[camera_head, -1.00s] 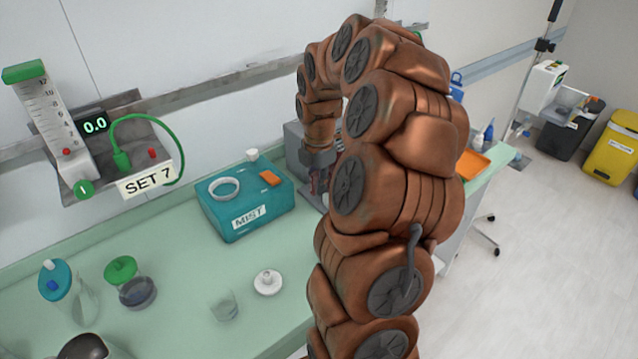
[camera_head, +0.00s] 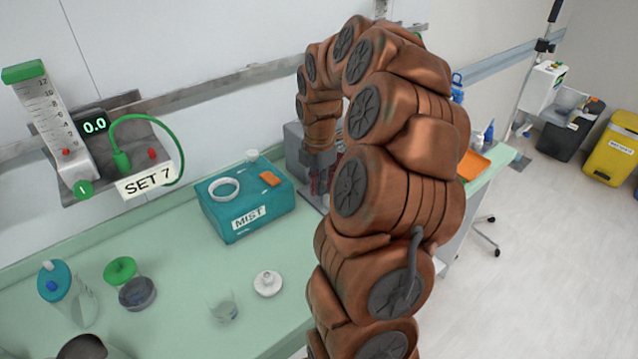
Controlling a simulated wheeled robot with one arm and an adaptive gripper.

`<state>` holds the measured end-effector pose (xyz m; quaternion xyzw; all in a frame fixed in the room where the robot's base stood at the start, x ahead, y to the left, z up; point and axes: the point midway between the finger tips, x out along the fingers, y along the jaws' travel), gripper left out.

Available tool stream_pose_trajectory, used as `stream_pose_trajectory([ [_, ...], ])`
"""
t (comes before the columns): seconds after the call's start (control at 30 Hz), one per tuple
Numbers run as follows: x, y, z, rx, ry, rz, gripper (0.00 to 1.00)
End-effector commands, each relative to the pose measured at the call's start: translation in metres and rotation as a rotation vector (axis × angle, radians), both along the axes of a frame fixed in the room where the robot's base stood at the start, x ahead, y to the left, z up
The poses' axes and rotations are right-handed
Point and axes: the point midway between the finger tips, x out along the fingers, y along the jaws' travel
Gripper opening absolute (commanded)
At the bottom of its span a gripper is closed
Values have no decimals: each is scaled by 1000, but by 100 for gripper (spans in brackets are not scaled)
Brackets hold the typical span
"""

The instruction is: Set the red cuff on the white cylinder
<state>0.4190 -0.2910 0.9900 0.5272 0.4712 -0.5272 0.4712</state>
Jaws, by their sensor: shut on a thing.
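My gripper (camera_head: 321,182) is low over the back of the green counter, in front of a grey metal unit (camera_head: 294,150). Only part of it shows past my own arm. Its jaws are shut, and dark red parts show at their tips. I take the held thing to be the red cuff, but its outline is too small and covered to make out. I cannot pick out the white cylinder for certain; my arm hides the counter just right of the gripper. I cannot tell whether the held thing touches anything.
A teal MIST box (camera_head: 270,216) stands left of my gripper. A white-topped round piece (camera_head: 267,284), a clear cup (camera_head: 223,306) and lidded jars (camera_head: 137,293) stand on the green counter (camera_head: 185,262). An orange tray (camera_head: 474,166) lies right of my arm.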

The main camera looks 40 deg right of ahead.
Motion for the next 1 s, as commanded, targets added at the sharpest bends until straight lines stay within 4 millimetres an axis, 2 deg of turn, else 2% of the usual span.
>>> stream_pose_trajectory([
  [1.0,0,0,-19,0,0,0,0],
])
